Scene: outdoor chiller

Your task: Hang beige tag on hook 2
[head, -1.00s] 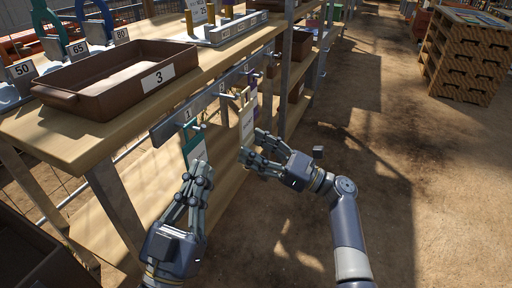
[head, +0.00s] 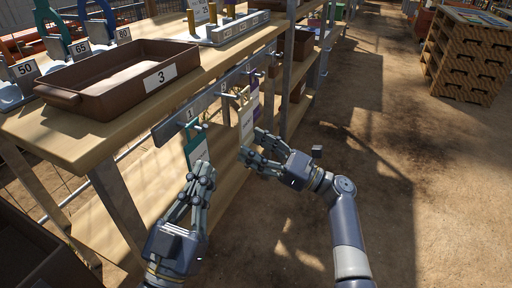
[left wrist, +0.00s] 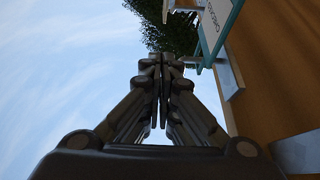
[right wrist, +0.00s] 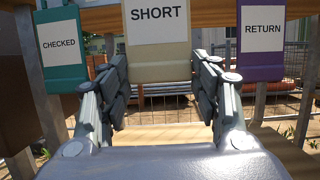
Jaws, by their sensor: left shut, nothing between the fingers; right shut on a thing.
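The beige tag (head: 246,116), with a white label reading SHORT in the right wrist view (right wrist: 157,42), hangs upright at the hook rail (head: 205,101) under the shelf. My left gripper (head: 207,168) is shut and empty, below the teal tag (head: 194,147).
The teal CHECKED tag (right wrist: 61,45) hangs left of the beige one, and the purple RETURN tag (right wrist: 262,40) right of it. A brown tray marked 3 (head: 118,88) stands on the wooden shelf above. The ground to the right is open, with a pallet stack (head: 466,58) beyond.

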